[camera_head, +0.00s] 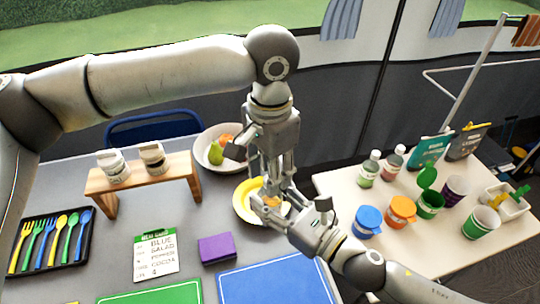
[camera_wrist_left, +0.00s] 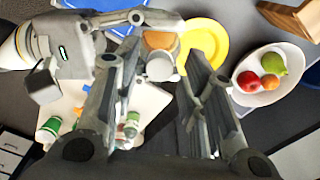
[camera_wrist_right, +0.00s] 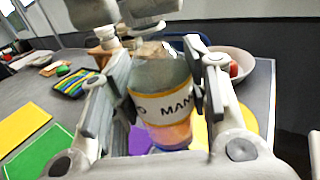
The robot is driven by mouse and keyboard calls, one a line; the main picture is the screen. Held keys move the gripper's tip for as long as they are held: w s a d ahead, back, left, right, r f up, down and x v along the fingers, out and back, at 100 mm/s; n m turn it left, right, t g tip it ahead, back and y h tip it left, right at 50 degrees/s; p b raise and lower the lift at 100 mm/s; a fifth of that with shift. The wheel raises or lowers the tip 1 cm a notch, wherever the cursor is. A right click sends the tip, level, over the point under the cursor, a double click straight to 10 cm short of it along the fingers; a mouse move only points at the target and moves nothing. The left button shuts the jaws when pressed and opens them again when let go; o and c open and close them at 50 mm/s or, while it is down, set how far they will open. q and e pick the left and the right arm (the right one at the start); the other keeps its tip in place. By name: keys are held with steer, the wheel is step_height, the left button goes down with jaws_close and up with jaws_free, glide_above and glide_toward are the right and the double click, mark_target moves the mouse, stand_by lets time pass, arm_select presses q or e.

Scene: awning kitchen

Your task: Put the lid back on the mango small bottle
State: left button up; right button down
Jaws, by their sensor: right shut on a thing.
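The mango small bottle (camera_wrist_right: 165,100) is clear, with orange contents and a label of which "MAN" can be read. My right gripper (camera_wrist_right: 153,100) is shut around its sides and holds it above the table, close to upright. In the head view my right gripper (camera_head: 265,207) is beside the yellow plate and mostly hides the bottle. My left gripper (camera_head: 278,180) points down just above it. In the left wrist view its fingers (camera_wrist_left: 165,75) are apart, with an orange patch and a pale round part seen between them. The lid cannot be made out clearly.
A yellow plate (camera_head: 240,208) and a white fruit bowl (camera_head: 203,160) are close by. A wooden rack (camera_head: 150,176), cutlery tray (camera_head: 83,262), purple block (camera_head: 216,247) and blue mat (camera_head: 280,281) are on the grey table. Cups and bottles stand on the right table (camera_head: 338,188).

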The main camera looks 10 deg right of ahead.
arm_select(q)
steer(key=shift+f, duration=0.3)
jaws_close()
steer(key=shift+m, duration=1.2)
jaws_free()
steer(key=shift+r, duration=2.3)
